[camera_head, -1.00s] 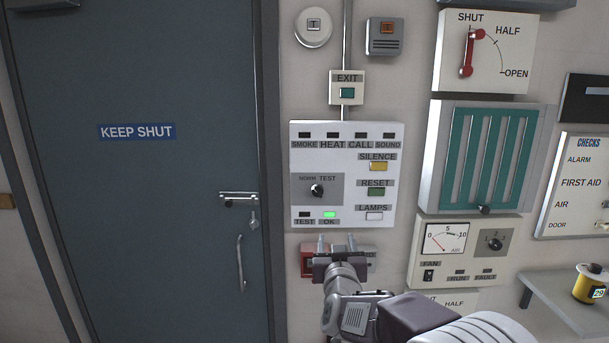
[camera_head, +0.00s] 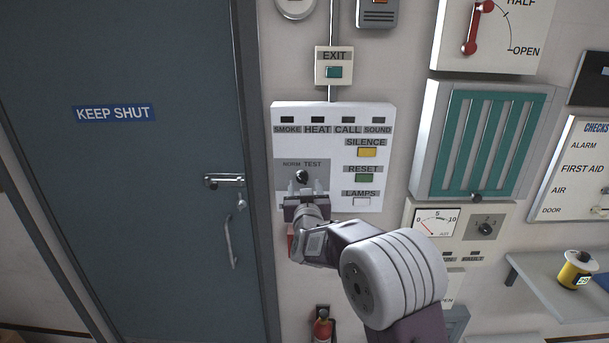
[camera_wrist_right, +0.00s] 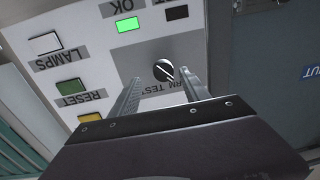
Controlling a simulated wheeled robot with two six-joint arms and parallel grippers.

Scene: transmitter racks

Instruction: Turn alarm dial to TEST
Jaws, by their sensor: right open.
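The alarm panel (camera_head: 333,112) is a white wall plate beside the door. Its dial (camera_head: 302,176) is a black knob on a grey square, with NORM at upper left and TEST at upper right. The dial also shows in the right wrist view (camera_wrist_right: 163,69), where the panel appears upside down and the knob's white mark points to the NORM side. My right gripper (camera_head: 305,188) is open just below and in front of the dial, covering the panel's lower left part. In the wrist view its fingertips (camera_wrist_right: 158,78) flank the dial's near side; contact cannot be told. My left gripper is out of view.
A green OK lamp (camera_wrist_right: 127,25) is lit. Silence (camera_head: 367,152), reset (camera_head: 364,177) and lamps (camera_head: 362,201) buttons sit right of the dial. A shelf (camera_head: 540,285) juts out at right.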

